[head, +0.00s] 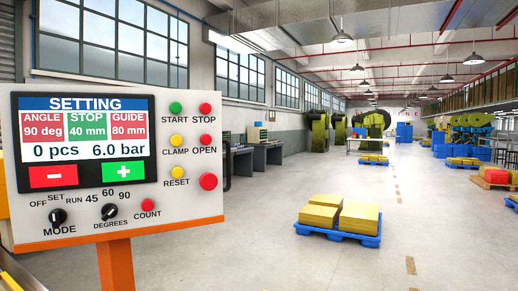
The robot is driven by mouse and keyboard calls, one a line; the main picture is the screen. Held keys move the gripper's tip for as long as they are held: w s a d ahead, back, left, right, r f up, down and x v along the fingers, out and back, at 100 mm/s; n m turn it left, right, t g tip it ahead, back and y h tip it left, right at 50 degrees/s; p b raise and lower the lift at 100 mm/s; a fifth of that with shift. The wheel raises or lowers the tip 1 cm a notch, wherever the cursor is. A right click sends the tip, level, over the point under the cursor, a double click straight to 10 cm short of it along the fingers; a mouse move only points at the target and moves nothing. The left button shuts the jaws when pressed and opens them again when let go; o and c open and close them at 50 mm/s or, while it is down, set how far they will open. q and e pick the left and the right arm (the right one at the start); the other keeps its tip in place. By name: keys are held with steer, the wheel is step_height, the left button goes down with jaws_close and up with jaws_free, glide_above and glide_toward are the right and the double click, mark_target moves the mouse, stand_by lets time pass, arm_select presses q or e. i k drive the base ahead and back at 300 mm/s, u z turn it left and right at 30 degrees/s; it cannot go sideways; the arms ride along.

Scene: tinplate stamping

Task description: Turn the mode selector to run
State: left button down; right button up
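The mode selector (57,218) is a small black knob at the lower left of a white control panel (190,140) in the head view. Labels OFF, SET and RUN stand around it from left to right, with MODE below. Its pointer is too small to read surely. The panel's screen (82,140) has SETTING across its top, with ANGLE 90 deg, STOP 40 mm, GUIDE 80 mm, 0 pcs and 6.0 bar below. Neither of my grippers is in view.
A degrees knob (111,211) and a red COUNT button (147,204) are right of the selector. Several more buttons line the panel's right side. An orange post (115,265) carries the panel. A blue pallet with yellow stacks (340,217) stands on open floor.

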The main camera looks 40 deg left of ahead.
mark_target(57, 216)
steer(key=i, duration=1.7)
steer(key=u, duration=3.05)
